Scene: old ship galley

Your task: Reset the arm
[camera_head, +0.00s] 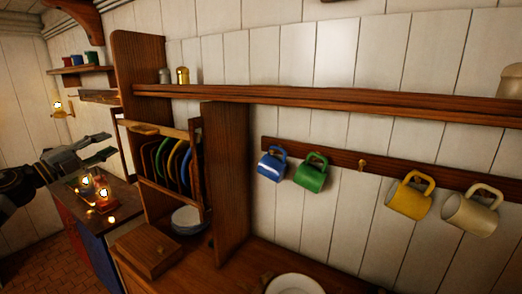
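My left gripper (108,147) comes in from the left edge, in front of the white wall and left of the plate rack. Its two fingers are spread apart with nothing between them. The dark arm behind it reaches out of the picture at the left. My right gripper is not in the picture.
Blue (272,165), green (311,173), yellow (410,197) and cream (473,212) mugs hang on a wooden rail. A rack (165,160) holds several plates. A long shelf (330,98) runs above. A wooden box (147,250) and a white plate (294,285) are on the counter.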

